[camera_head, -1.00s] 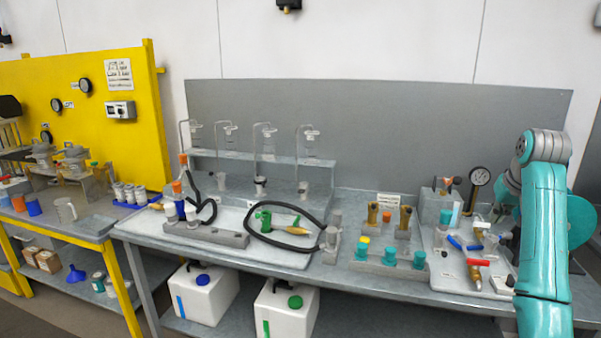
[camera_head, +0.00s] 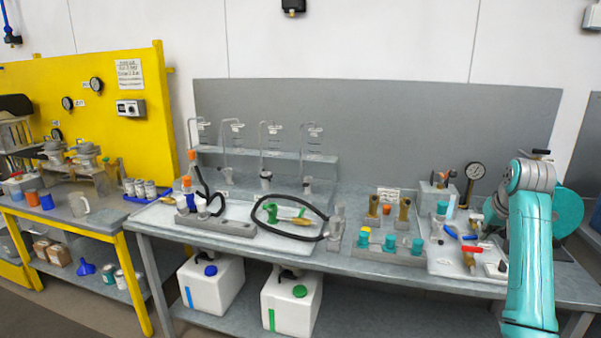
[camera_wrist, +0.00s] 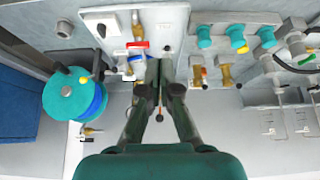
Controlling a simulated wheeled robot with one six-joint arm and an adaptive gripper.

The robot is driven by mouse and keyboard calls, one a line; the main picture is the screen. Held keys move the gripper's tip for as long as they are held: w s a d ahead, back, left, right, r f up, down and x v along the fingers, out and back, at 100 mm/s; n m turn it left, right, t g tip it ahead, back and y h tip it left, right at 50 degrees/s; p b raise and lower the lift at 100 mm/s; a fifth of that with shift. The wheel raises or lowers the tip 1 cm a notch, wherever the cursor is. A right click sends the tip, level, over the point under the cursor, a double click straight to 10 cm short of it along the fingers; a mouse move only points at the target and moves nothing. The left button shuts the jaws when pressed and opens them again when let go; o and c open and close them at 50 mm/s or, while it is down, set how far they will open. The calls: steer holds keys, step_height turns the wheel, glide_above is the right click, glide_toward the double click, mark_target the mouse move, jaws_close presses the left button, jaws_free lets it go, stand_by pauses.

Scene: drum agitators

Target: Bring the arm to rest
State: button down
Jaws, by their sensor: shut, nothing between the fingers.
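In the head view my teal arm (camera_head: 530,260) stands at the right, in front of the bench's right end. My gripper's fingers are hidden in that view. In the wrist view my gripper (camera_wrist: 158,92) shows in the middle, its two dark fingers closing together toward their tips. Nothing shows between them. Behind the tips is the pale panel with red-handled (camera_wrist: 135,45) and blue-handled valves.
A teal drum (camera_wrist: 72,95) lies left of the fingers in the wrist view. White jugs (camera_head: 292,300) stand below the bench.

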steer(key=s+a+f+t, duration=0.1)
steer(key=s+a+f, duration=0.15)
steer(key=f, duration=0.65)
steer(key=s+a+f, duration=0.1)
steer(key=a+f, duration=0.2)
steer(key=f, duration=0.5)
steer(key=s+a+f+t, duration=0.1)
steer(key=s+a+f, duration=0.15)
steer(key=f, duration=0.65)
steer(key=s+a+f+n+t, duration=0.1)
steer(key=s+a+f, duration=0.4)
steer(key=s+f, duration=0.25)
steer(key=s+a+f+t, duration=0.1)
steer(key=s+a+f, duration=0.55)
steer(key=s, duration=0.25)
steer(key=s+a+n+t, duration=0.1)
steer(key=s+a, duration=0.2)
steer(key=s, duration=0.8)
steer(key=s+a+t, duration=0.1)
steer(key=s+a, duration=0.2)
steer(key=s, duration=0.8)
steer(key=s+a+r+n+t+y, duration=0.1)
steer(key=s+a+r+t, duration=0.1)
steer(key=s+r, duration=1.4)
steer(key=shift+s+a+t+y, duration=0.4)
steer(key=shift+s+a, duration=0.3)
steer(key=shift+s, duration=0.45)
